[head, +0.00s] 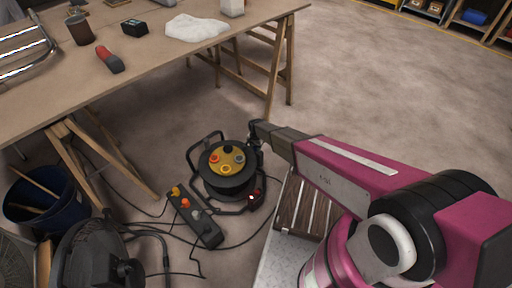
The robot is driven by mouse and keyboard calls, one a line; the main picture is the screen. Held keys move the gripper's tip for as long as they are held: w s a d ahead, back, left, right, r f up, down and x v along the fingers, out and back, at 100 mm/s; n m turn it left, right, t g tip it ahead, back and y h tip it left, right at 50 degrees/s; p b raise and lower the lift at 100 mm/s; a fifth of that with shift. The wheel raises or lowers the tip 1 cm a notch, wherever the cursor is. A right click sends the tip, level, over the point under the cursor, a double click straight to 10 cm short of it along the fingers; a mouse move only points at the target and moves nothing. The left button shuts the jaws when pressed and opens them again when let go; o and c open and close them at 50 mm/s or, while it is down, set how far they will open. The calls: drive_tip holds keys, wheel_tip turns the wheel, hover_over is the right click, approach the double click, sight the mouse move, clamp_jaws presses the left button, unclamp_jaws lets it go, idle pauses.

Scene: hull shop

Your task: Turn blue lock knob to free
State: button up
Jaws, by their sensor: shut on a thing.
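A black cable reel (229,185) with a yellow face stands on the floor in the head view, in a black tube frame. My gripper (254,142) is at the reel's upper right edge, reaching in from the right. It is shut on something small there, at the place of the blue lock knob. The knob itself is hidden by the jaws, so its blue colour and its angle cannot be seen.
A power strip (197,217) with coloured plugs and loose cables lies left of the reel. A wooden workbench (150,40) on trestles stands behind it. A blue bucket (42,205) and a black fan (95,255) are at lower left.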

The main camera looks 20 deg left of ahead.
drive_tip(key=n, duration=0.6)
idle(0.6)
drive_tip(key=o, duration=0.9)
drive_tip(key=shift+r, duration=0.15)
wheel_tip(320, 180, up, 10)
drive_tip(key=shift+r, duration=0.25)
drive_tip(key=shift+o, duration=0.2)
